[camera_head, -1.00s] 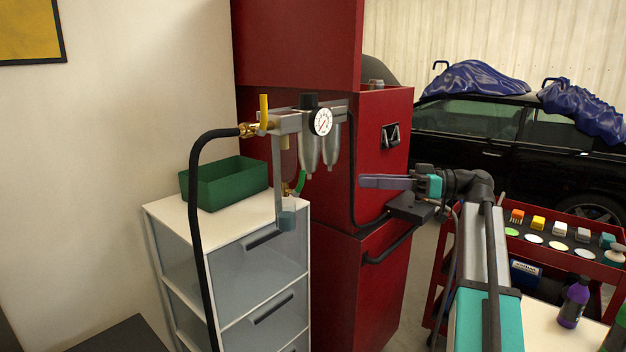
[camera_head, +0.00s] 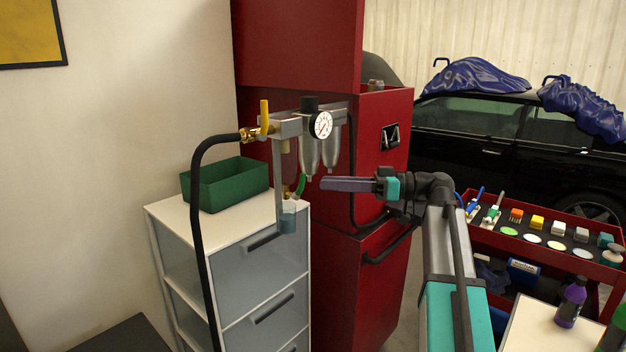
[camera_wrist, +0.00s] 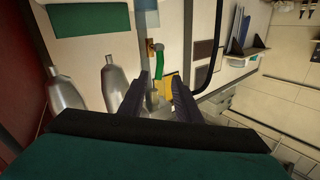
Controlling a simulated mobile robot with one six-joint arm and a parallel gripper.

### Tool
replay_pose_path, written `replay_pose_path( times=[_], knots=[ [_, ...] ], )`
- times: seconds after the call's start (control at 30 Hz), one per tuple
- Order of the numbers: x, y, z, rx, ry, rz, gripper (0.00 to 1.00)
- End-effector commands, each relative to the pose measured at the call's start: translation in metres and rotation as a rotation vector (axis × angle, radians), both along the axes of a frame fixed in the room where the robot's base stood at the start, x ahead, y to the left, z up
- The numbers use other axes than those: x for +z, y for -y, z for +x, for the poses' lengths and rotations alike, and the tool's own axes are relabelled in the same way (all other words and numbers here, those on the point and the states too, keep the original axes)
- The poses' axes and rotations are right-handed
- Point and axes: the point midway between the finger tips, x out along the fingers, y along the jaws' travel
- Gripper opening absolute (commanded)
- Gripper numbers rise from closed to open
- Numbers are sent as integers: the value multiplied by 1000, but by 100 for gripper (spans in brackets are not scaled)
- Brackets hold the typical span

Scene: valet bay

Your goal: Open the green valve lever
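The green valve lever (camera_head: 301,184) hangs on a small brass fitting (camera_head: 288,194) below the air filter unit, above the white drawer cabinet. In the wrist view the green lever (camera_wrist: 158,63) lies ahead of my fingertips, close to the line between them. My gripper (camera_head: 323,184) is just right of the lever in the head view, with a small gap showing. In the wrist view my gripper (camera_wrist: 160,80) has its two dark fingers apart, with nothing held between them. The depth between fingertips and lever is hard to judge.
A yellow lever (camera_head: 264,115) stands upright at the hose inlet. Metal bowls (camera_head: 309,155) and a pressure gauge (camera_head: 321,123) hang above and near my gripper. A green bin (camera_head: 225,184) sits on the drawer cabinet (camera_head: 230,226). A red cabinet (camera_head: 340,285) stands behind.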

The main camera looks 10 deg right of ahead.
Motion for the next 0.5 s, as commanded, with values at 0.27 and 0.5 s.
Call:
replay_pose_path(
  times=[0.27, 0.5],
  knots=[
    [1, -34, 11, 2, 0, 0, 30],
    [0, -46, 16, 0, -1, 0, 30]
  ],
)
